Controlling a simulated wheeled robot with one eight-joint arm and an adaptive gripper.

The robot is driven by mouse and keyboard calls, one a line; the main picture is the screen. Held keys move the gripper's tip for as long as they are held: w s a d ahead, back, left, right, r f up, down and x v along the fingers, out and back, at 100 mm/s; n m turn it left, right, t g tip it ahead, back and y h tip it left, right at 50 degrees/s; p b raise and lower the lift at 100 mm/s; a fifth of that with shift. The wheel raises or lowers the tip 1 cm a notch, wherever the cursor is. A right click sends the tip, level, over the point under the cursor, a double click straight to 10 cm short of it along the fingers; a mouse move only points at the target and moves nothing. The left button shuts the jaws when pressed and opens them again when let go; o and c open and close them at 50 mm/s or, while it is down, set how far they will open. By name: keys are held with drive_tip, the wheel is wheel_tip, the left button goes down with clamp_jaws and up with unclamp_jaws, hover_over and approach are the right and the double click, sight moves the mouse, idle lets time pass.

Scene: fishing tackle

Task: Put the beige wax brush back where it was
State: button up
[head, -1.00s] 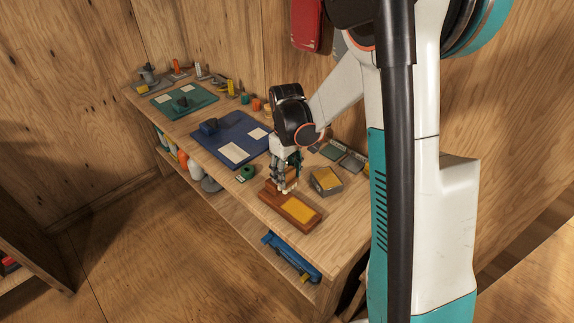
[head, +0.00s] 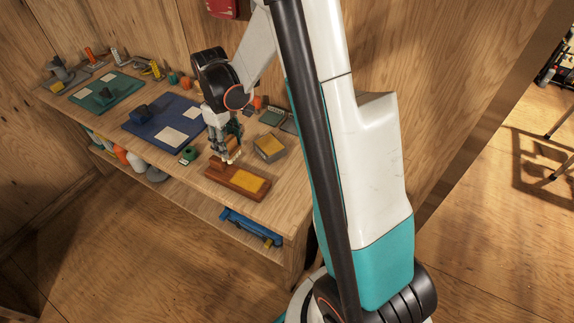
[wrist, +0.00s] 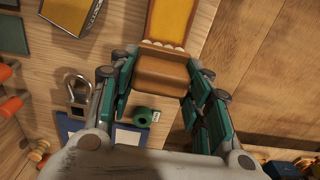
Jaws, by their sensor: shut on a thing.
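My gripper (head: 226,150) is over the left end of a brown wooden tray (head: 212,172) with a yellow pad (head: 250,182), on the workbench. In the wrist view my gripper (wrist: 160,85) is shut on a brown-tan block with pale rounded tufts along its far edge, which looks like the beige wax brush (wrist: 162,72). In the head view the brush's pale tufts (head: 234,157) show just below the fingers. The yellow pad (wrist: 170,20) lies just beyond the brush in the wrist view. I cannot tell whether the brush touches the tray.
A grey box with a yellow top (head: 269,147) stands right of my gripper. A green roll (head: 188,154) and a blue mat (head: 150,128) lie to the left. A lower shelf (head: 195,200) holds a blue tool (head: 250,226).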

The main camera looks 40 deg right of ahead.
drive_tip(key=s+d+r+p, duration=0.35)
drive_tip(key=s+d, duration=0.35)
drive_tip(key=d, duration=0.5)
drive_tip(key=s+d+r+p, duration=0.2)
drive_tip(key=s+d+r, duration=0.4)
drive_tip(key=d, duration=0.7)
drive_tip(key=f+b, duration=0.2)
drive_tip(key=f, duration=0.4)
drive_tip(key=f+b, duration=0.2)
drive_tip(key=f, duration=0.5)
drive_tip(key=s+f+b, duration=0.1)
drive_tip(key=f+b, duration=0.1)
drive_tip(key=f, duration=0.5)
drive_tip(key=shift+a+f, duration=0.15)
drive_tip(key=shift+a, duration=0.05)
drive_tip(key=shift+f+b, duration=0.2)
drive_tip(key=shift+b, duration=0.1)
drive_tip(key=o, duration=1)
drive_tip(key=shift+o, duration=0.2)
drive_tip(key=shift+r, duration=0.1)
wheel_tip(320, 180, up, 12)
drive_tip(key=p, duration=0.4)
drive_tip(key=shift+p, duration=0.4)
